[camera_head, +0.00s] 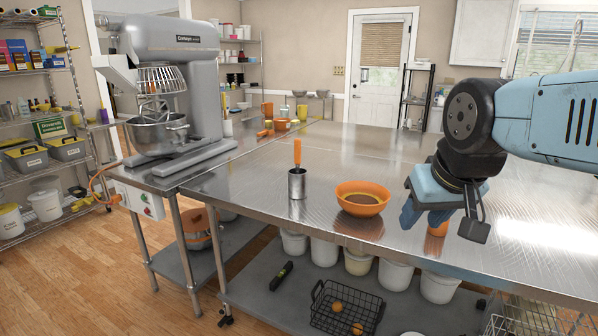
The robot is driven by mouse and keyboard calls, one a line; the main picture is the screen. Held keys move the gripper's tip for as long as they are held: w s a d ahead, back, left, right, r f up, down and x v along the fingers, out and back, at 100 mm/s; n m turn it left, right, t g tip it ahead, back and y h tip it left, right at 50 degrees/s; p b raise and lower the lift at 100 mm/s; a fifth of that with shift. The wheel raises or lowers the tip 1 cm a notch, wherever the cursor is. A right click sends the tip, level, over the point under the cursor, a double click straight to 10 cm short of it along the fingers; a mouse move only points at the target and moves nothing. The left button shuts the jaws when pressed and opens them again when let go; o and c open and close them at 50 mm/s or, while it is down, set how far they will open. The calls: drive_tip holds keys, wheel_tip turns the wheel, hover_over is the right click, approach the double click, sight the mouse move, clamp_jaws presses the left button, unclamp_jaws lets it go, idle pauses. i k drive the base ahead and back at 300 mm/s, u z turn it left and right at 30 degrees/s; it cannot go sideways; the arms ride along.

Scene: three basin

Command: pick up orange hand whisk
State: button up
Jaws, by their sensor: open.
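An orange handle (297,152), apparently the hand whisk's, stands upright out of a metal cup (297,184) on the steel table. Whatever is below the handle is hidden inside the cup. My gripper (442,222) is open, at the right, well to the right of the cup and low over the table. A small orange object (437,229) shows behind and between its fingers. It is partly hidden, and I cannot tell whether the fingers touch it.
A large stand mixer (170,85) is on the left table. The middle of the steel table (350,150) is clear.

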sight(297, 142)
drive_tip(key=z, duration=0.05)
drive_tip(key=i, duration=0.95)
drive_tip(key=u, duration=0.1)
